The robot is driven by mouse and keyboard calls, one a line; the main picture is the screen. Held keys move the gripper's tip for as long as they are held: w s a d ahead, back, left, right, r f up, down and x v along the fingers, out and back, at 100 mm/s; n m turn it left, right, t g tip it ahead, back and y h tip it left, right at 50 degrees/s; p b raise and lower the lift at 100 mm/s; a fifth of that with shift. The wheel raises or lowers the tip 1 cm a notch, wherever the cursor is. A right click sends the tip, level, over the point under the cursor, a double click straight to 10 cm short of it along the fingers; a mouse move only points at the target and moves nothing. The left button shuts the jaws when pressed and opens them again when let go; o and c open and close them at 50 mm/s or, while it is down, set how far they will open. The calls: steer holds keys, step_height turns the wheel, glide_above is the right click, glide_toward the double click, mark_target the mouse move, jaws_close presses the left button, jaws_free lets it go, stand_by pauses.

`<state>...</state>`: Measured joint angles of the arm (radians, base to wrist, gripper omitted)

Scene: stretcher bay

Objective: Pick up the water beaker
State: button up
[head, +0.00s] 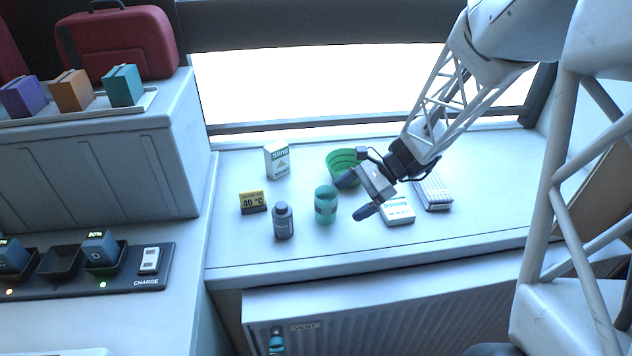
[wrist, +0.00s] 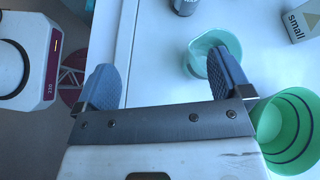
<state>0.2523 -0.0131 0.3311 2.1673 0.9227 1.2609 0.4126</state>
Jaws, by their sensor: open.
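The water beaker is a small teal see-through cup (head: 326,205) standing upright on the white sill. In the wrist view the beaker (wrist: 205,58) shows at the upper right, partly hidden behind one finger. My gripper (head: 356,196) is open and empty, just right of the beaker in the head view and apart from it as far as I can tell. In the wrist view the gap between the fingers (wrist: 163,78) lies left of the beaker, over bare white surface.
A green striped tub (head: 343,160) stands close behind the gripper. A dark bottle (head: 283,222), a yellow thermometer display (head: 253,202) and a small white box (head: 277,161) are to the left. A flat white pack (head: 398,210) lies right. The sill's front edge (head: 370,258) is near.

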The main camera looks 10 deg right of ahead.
mark_target(329, 205)
steer(key=w+d+f+m+y, duration=0.1)
steer(key=w+f, duration=0.1)
steer(key=w+d+f+m+t+y, duration=0.1)
steer(key=w+f+m, duration=0.1)
steer(key=w+d+f+m+t, duration=0.1)
steer(key=w+f, duration=0.1)
steer(key=shift+w+f+m+y, duration=0.2)
steer(key=shift+w+m+y, duration=0.1)
steer(key=shift+y, duration=0.1)
steer(key=shift+x, duration=1.3)
steer(key=shift+a, duration=0.1)
steer(key=shift+x, duration=2.5)
steer(key=c, duration=1.1)
